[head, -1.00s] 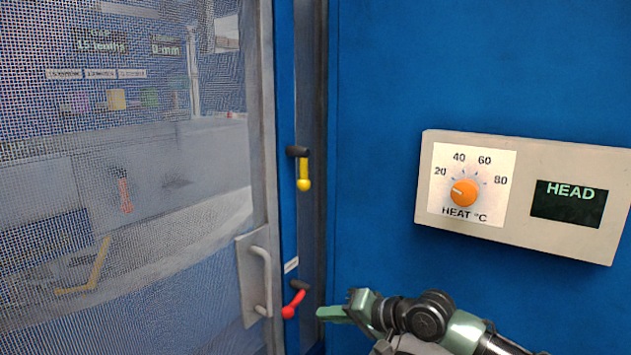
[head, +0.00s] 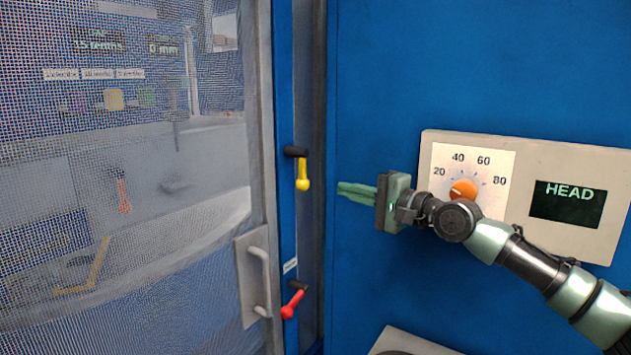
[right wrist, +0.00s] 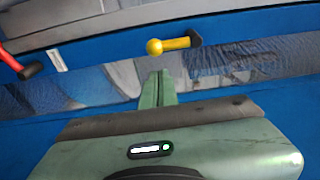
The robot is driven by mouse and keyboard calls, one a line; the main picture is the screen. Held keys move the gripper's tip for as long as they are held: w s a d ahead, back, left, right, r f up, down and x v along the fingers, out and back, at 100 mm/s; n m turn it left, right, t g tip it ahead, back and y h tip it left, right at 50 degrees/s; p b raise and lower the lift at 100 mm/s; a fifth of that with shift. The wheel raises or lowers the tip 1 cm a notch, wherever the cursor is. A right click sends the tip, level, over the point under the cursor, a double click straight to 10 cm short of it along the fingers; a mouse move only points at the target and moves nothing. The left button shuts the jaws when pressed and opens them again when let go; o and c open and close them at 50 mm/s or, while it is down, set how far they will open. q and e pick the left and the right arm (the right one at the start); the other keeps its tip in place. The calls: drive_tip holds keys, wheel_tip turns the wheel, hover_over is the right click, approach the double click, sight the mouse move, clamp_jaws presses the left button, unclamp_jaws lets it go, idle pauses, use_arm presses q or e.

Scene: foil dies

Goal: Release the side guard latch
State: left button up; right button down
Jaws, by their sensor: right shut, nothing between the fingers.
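A yellow-handled lever (head: 303,174) hangs straight down from a dark pivot on the blue post beside the mesh guard door (head: 150,200). Below it, a red-handled lever (head: 292,303) slants down to the left. I cannot tell from a readable label which is the side guard latch. My right gripper (head: 343,190) is shut and empty, its fingers pointing left, a little right of the yellow lever and apart from it. In the right wrist view, the yellow lever (right wrist: 170,45) lies just beyond the shut fingertips (right wrist: 157,80), and the red lever (right wrist: 18,62) is at the left. My left gripper is out of view.
A grey door handle (head: 262,280) stands left of the red lever. A beige panel with an orange heat dial (head: 463,190) and a HEAD display (head: 568,203) is behind my right arm. Another pale box edge (head: 412,342) shows at the bottom. The blue wall between is bare.

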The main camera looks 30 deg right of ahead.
drive_tip(key=p+x, duration=0.7)
drive_tip(key=x, duration=0.3)
